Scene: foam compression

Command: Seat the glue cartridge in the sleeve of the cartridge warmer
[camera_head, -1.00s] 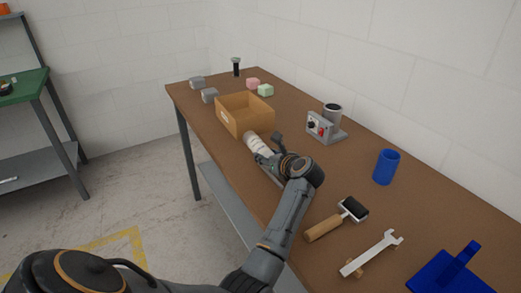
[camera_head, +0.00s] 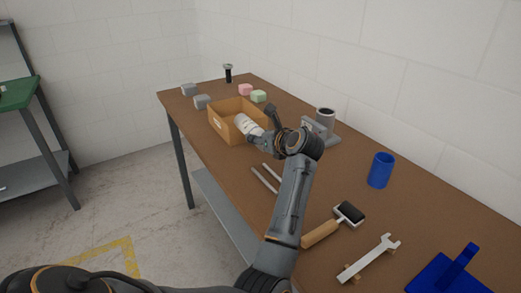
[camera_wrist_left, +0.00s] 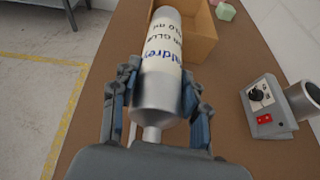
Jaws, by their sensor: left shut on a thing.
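My left gripper (camera_wrist_left: 160,105) is shut on the glue cartridge (camera_wrist_left: 160,60), a silver tube with a cream printed label, its fingers on both sides of it. In the head view the cartridge (camera_head: 247,125) shows tilted in front of the open cardboard box, and my left gripper (camera_head: 263,138) partly hides it. The cartridge warmer (camera_head: 318,128) stands on the table to the right of the gripper, partly hidden by my arm. Its upright grey sleeve (camera_head: 325,115) is open at the top. In the wrist view the warmer (camera_wrist_left: 265,105) shows its knob and red switch. My right gripper is not in view.
The cardboard box (camera_head: 228,130) is beside the cartridge. Foam blocks (camera_head: 259,96) lie behind it. Two thin rods (camera_head: 265,180) lie near the front edge.

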